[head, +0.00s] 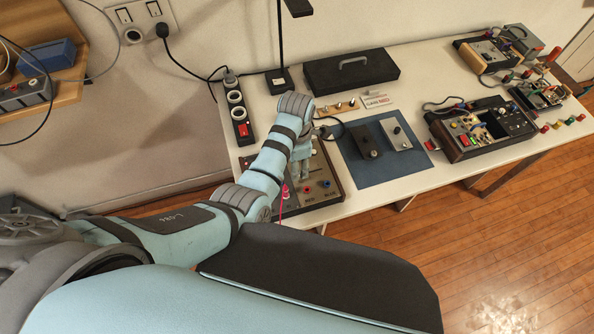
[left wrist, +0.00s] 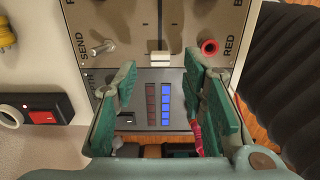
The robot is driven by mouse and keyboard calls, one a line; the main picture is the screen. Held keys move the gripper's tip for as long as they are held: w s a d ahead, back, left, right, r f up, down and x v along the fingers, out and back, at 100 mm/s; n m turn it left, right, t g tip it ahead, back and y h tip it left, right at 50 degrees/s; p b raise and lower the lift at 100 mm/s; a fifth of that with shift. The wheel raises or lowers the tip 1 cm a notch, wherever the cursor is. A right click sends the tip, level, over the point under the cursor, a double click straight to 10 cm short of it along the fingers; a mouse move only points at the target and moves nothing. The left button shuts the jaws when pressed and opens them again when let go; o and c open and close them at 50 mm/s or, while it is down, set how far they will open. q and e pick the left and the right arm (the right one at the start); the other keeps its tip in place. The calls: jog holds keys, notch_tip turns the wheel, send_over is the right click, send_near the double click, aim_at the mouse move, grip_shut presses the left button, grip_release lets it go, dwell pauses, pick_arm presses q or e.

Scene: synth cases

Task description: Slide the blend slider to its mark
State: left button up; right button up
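The synth case (head: 328,197) stands at the near left of the table. In the left wrist view its pale panel shows a slider with a white cap (left wrist: 160,58), at the lower end of a vertical slot. I take this for the blend slider; I cannot read its name or make out its mark. My left gripper (left wrist: 161,78) is open, its green fingers on either side and below the cap, with nothing between them. In the head view the left gripper (head: 301,163) is over the case, and the arm hides part of the panel. My right gripper is not in view.
A metal toggle (left wrist: 103,47) and a red socket (left wrist: 209,47) flank the slider. A pink-red cable (left wrist: 197,132) runs beside the right finger. A blue mat (head: 375,175) with two small boxes lies right of the case; a power strip (head: 240,122) lies left.

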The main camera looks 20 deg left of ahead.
pick_arm(q)
notch_tip(320, 180, down, 3)
jog(key=shift+f+b, duration=0.2)
jog(key=shift+b, duration=0.1)
grip_shut()
